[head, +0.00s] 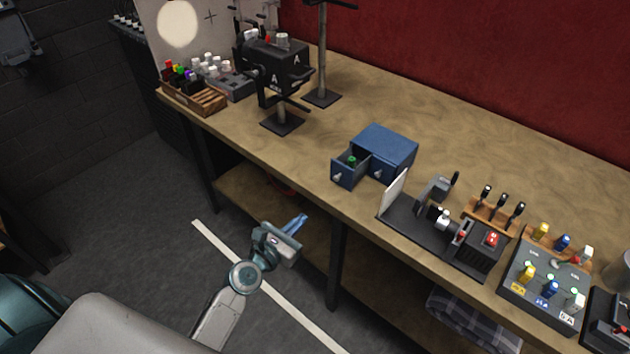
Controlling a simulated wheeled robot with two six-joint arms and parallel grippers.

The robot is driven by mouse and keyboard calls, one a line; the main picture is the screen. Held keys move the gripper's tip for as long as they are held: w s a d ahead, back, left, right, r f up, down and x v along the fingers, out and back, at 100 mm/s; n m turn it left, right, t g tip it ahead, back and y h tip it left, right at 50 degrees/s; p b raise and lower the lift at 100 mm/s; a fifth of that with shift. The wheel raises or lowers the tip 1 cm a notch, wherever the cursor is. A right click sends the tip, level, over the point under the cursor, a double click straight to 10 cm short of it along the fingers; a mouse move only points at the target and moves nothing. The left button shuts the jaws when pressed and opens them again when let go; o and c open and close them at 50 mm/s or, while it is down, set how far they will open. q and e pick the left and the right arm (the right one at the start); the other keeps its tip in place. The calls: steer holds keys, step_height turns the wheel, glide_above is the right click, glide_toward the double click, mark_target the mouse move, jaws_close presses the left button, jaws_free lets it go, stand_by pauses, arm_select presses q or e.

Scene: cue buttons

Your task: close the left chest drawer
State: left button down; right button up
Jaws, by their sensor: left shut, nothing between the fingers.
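A small blue chest (388,147) stands on the wooden workbench near its front edge. Its left drawer (347,174) is pulled out toward the front, and a small green item (351,161) shows inside it. The right drawer front (380,175) looks flush with the chest. My left gripper (300,222) is shut and empty. It is in front of the bench, lower in the picture and to the left of the open drawer, apart from it. My right gripper is not in view.
The workbench (470,125) runs diagonally across the view. A dark device with a white panel (393,194) stands just right of the chest. A black stand (282,122) is to the left. The bench top behind the chest is clear.

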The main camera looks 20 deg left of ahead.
arm_select(q)
steer(key=r, duration=0.2)
steer(key=p, duration=0.1)
glide_toward(345, 172)
steer(key=shift+n, duration=0.4)
steer(key=w, duration=0.1)
steer(key=w+f, duration=0.1)
steer(key=w, duration=0.1)
steer(key=w+f, duration=0.1)
steer(key=shift+w+a+f, duration=0.15)
steer(key=shift+w+f, duration=0.1)
steer(key=x, duration=0.6)
steer(key=b+x, duration=0.1)
steer(key=x, duration=0.2)
steer(key=shift+d+r, duration=0.3)
steer(key=shift+d, duration=0.1)
steer(key=shift+r+t, duration=0.2)
steer(key=shift+t, duration=0.1)
steer(key=shift+r, duration=0.2)
